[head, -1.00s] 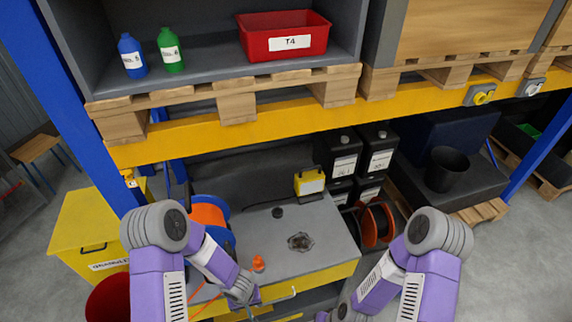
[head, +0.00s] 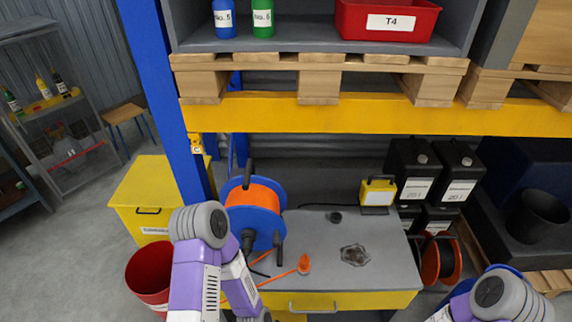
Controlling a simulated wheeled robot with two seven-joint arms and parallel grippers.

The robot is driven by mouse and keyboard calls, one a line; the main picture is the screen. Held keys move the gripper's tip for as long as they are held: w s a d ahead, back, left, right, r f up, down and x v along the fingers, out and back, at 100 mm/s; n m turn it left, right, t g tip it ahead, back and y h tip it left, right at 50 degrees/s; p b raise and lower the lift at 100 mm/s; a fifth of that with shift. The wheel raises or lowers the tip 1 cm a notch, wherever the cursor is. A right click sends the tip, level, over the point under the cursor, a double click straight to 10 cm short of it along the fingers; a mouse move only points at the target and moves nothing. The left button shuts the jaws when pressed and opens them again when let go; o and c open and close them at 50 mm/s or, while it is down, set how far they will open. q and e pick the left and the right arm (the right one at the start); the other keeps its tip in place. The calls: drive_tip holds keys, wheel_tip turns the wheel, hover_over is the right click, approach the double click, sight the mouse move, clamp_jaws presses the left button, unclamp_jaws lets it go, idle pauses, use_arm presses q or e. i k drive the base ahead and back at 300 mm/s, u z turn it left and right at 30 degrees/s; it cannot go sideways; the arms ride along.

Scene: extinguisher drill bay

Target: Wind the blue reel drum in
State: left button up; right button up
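The blue reel drum (head: 244,219) stands on the left end of the grey bench top, with orange cable (head: 258,194) wound on it. A black handle (head: 279,244) shows at its right side. A stretch of orange cable runs out from low on the drum to an orange end piece (head: 303,264) lying on the bench top. My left arm stands in front of the drum's lower left part and hides some of it. My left gripper is cut off by the bottom edge. My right arm is at the lower right corner, and its gripper is out of view.
The grey bench top (head: 385,262) holds a yellow lamp (head: 377,192), a small black knob and a dark stain. A yellow bin (head: 150,195) and red bucket (head: 148,270) stand left. A yellow beam (head: 350,115) crosses above. Black canisters (head: 415,170) and another reel are right.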

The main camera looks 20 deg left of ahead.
sight(259, 209)
drive_tip(key=z, duration=1.85)
drive_tip(key=k, duration=0.85)
drive_tip(key=u, duration=1.75)
